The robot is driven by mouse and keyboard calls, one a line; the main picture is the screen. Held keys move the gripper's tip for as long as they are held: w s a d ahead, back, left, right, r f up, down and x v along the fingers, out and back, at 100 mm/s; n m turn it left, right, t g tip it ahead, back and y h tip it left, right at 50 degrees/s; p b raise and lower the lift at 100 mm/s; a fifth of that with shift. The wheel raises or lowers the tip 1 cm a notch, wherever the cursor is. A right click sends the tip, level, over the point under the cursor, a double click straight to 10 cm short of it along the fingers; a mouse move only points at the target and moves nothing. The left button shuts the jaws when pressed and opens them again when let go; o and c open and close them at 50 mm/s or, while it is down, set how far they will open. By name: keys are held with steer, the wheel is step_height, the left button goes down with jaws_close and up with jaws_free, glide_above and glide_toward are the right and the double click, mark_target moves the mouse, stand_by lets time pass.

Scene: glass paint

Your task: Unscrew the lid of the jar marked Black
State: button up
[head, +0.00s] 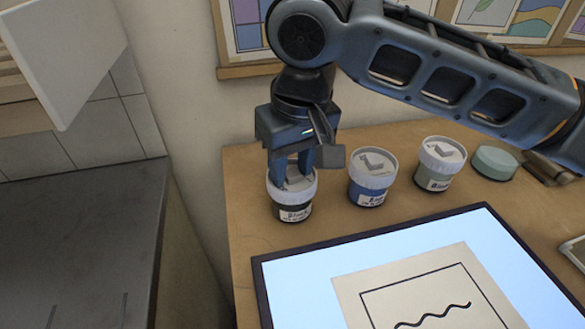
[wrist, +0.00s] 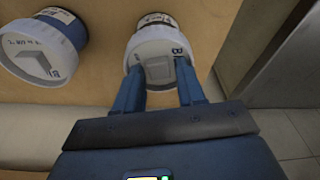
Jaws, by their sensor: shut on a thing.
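The leftmost jar (head: 291,209) has a dark body, a white lid (head: 305,189) and a label whose writing starts with "Bl"; the rest is too small to read for sure. It stands upright on the wooden table. My gripper (head: 293,178) points down at it from above, shut on the raised grip on top of its lid. In the wrist view the two blue fingers of my gripper (wrist: 160,88) reach onto the white lid (wrist: 150,43), with the raised grip between them. The lid sits on the jar.
A blue jar (head: 367,193) with a white lid stands just right, and a grey-green jar (head: 434,179) further right. A green round object (head: 494,162) lies beyond. A lit panel (head: 300,270) with a wavy-line drawing (head: 425,297) lies in front. The table's left edge is close to the held jar.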

mark_target(289, 170)
step_height(289, 170, down, 2)
steer(key=shift+s+d, duration=0.1)
steer(key=shift+s, duration=0.05)
jaws_close()
steer(key=shift+n+p, duration=0.3)
steer(key=shift+n, duration=0.3)
steer(key=shift+r+p, duration=1.1)
steer(key=shift+p, duration=0.1)
steer(key=shift+r+p, duration=1.65)
steer(key=shift+p, duration=0.05)
